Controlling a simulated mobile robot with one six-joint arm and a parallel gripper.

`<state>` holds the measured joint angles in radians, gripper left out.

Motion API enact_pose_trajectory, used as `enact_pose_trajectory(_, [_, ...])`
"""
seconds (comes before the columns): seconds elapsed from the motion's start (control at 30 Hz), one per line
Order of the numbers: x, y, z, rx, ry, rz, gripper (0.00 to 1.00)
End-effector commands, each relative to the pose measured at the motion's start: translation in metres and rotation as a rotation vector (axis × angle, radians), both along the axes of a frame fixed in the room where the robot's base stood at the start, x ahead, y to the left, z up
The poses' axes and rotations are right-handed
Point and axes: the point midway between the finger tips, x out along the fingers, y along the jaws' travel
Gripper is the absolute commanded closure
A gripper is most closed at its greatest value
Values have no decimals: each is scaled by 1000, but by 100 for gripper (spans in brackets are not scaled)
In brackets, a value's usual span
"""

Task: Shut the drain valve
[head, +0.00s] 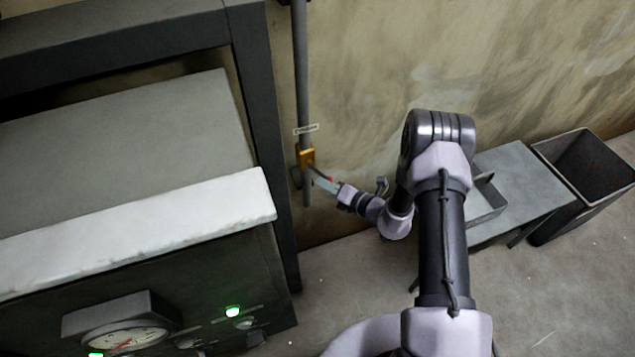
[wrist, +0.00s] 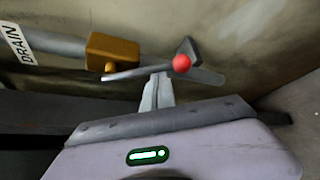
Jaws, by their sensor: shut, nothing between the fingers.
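The drain valve has a brass-orange body (head: 306,157) on a vertical grey pipe at the wall. In the wrist view the body (wrist: 112,50) is near a white DRAIN label (wrist: 18,44). In the head view the red knob (head: 330,179) shows right of and below the body, so the lever stands out at an angle to the pipe. My gripper (wrist: 158,78) is shut and empty, its fingertips right at the lever beside the knob. I cannot tell whether they touch it.
A large grey machine with a pale top (head: 140,230), a gauge (head: 125,337) and green lights stands left of the pipe. At right are a low grey table (head: 520,175) with a tray (head: 487,205), and an open dark bin (head: 590,165). Floor is clear in front.

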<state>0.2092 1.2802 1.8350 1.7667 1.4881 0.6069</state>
Motion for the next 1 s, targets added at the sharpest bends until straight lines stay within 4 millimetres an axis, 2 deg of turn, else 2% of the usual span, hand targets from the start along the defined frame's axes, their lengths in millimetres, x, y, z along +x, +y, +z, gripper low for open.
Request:
enact_pose_trajectory(0.03, [1,-2,6,-38,-12,0,100])
enact_pose_trajectory(0.63, [8,-27,33,-577,-166,0,100])
enact_pose_trajectory(1.0, [10,-34,49,-570,-165,-2,100])
